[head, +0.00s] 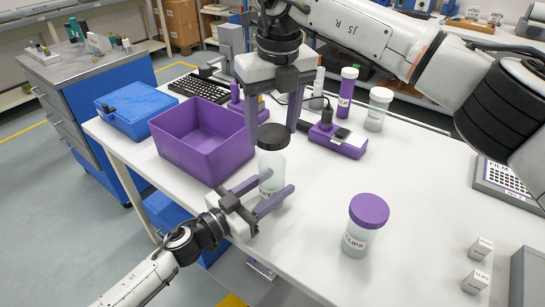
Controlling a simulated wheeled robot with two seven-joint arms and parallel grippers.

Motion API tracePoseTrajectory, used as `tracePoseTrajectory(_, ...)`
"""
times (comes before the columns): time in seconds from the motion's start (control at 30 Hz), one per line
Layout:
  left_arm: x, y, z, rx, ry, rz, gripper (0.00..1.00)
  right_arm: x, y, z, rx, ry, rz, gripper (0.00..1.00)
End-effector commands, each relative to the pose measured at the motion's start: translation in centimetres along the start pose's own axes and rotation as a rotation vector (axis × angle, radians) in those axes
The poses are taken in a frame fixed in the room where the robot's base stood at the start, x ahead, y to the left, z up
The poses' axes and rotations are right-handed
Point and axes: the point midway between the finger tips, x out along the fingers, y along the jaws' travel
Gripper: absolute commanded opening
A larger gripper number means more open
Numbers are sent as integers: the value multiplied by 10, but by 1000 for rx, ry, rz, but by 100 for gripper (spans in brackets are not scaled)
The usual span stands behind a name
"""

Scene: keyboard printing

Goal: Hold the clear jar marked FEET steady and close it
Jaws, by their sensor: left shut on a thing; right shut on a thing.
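A clear jar (271,165) stands upright near the front edge of the white table; any FEET marking on it cannot be read here. A black lid (273,136) is at the jar's mouth; I cannot tell whether it is screwed tight. My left gripper (272,188) comes in low from the front left and is shut on the jar's lower body, one finger on each side. My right gripper (273,130) points down from above and is shut on the black lid, its purple fingers on either side.
A purple bin (188,149) and blue case (136,108) stand left of the jar. A purple device (338,141) lies behind right. A purple-lidded jar (358,238) stands at front right, near small white blocks (480,249). The table between is clear.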

Motion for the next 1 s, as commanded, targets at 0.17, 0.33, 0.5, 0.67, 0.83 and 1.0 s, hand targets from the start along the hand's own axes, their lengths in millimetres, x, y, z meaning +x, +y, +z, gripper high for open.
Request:
tracePoseTrajectory(0.17, 0, 0, 0, 0, 0, 0, 7, 29, 0, -4, 1, 3, 2, 35)
tracePoseTrajectory(0.33, 0, 0, 0, 0, 0, 0, 7, 38, 0, -4, 2, -1, 0, 35)
tracePoseTrajectory(0.5, 0, 0, 0, 0, 0, 0, 7, 38, 0, -4, 1, -1, 0, 35)
tracePoseTrajectory(0.67, 0, 0, 0, 0, 0, 0, 7, 38, 0, -4, 1, -1, 0, 35)
tracePoseTrajectory(0.83, 0, 0, 0, 0, 0, 0, 7, 40, 0, -4, 1, 0, 1, 35)
tracePoseTrajectory(1.0, 0, 0, 0, 0, 0, 0, 7, 50, 0, -6, 0, 0, 2, 35)
